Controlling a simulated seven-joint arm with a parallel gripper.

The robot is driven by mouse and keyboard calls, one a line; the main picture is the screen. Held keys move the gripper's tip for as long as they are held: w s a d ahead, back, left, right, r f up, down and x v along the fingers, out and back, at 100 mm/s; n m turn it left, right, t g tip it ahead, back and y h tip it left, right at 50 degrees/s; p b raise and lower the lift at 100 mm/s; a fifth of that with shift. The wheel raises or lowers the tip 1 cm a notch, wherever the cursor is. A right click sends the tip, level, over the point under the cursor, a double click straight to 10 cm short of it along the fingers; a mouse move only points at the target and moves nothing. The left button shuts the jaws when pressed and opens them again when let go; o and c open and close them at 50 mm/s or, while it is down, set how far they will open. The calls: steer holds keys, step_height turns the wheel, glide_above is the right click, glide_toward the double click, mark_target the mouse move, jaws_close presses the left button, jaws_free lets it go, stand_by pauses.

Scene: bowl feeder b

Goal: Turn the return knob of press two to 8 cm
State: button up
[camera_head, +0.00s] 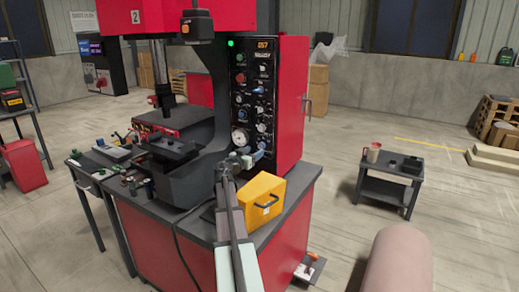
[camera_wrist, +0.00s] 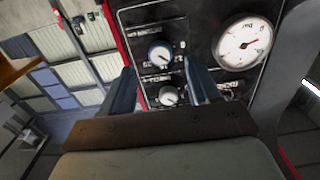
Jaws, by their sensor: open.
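Press two (camera_head: 290,100) is a red machine with a "2" plate and a black control panel (camera_head: 243,75) of several knobs. My gripper (camera_head: 248,158) is at the panel's lower part, by the round white gauge (camera_head: 240,138). In the wrist view my gripper (camera_wrist: 159,70) is open and empty. A blue-ringed knob (camera_wrist: 160,53) appears between and just beyond its fingertips. A second knob (camera_wrist: 169,95) shows between the fingers, and the gauge (camera_wrist: 243,42) is right of them. Labels are too small to read, so I cannot tell which knob is the return knob. Contact is not visible.
A yellow box (camera_head: 264,200) with a handle stands on the press's bench (camera_head: 300,180), close beside my arm. Small parts and tools lie on the bench's left side. A low dark cart (camera_head: 385,185) with a mug (camera_head: 374,152) stands right, with open floor between.

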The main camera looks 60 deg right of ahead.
mark_target(260, 147)
steer(key=shift+d, duration=2.9)
steer(key=c, duration=1)
